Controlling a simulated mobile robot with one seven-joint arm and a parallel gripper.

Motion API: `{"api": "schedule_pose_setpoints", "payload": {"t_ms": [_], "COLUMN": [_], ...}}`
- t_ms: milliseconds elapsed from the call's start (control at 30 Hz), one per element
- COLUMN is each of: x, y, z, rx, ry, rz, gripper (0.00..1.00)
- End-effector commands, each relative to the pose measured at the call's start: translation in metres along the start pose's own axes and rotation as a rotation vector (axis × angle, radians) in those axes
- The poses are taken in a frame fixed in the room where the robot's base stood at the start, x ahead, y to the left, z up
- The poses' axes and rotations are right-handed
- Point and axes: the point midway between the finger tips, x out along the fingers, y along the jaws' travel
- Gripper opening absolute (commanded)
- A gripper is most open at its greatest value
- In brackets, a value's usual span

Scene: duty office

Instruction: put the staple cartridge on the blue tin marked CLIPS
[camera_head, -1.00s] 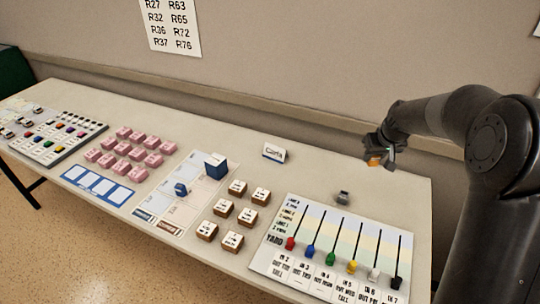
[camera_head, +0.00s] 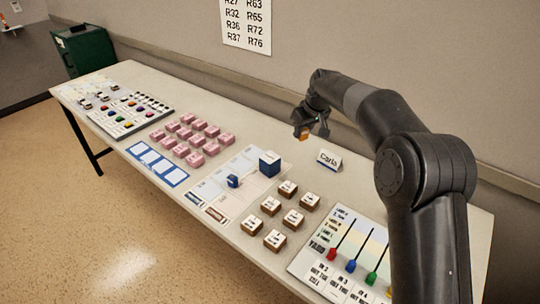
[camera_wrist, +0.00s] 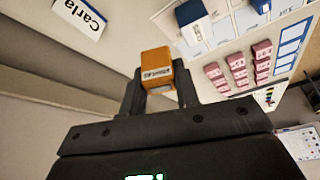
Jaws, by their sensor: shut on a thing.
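My gripper (camera_head: 303,135) is up in the air above the back of the table, left of the Carla sign. It is shut on an orange block (camera_wrist: 157,63), also visible in the head view (camera_head: 304,132). The block has a white label too small to read; I take it for the staple cartridge. I cannot read CLIPS on either.
The Carla sign (camera_head: 329,160) stands near the back edge. Several brown-sided white-topped blocks (camera_head: 271,206) and several pink blocks (camera_head: 193,137) lie on the table (camera_head: 235,117). A board with coloured sliders (camera_head: 350,250) is at the right, partly behind my arm.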

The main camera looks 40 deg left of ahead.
Motion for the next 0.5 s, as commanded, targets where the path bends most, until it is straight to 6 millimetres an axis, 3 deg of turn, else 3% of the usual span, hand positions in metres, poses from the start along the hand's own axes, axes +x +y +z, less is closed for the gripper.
{"api": "schedule_pose_setpoints", "payload": {"t_ms": [500], "x": [0.087], "y": [-0.068], "z": [-0.048], "rx": [-0.004], "ry": [0.0], "rz": [-0.002], "gripper": [0.06]}}
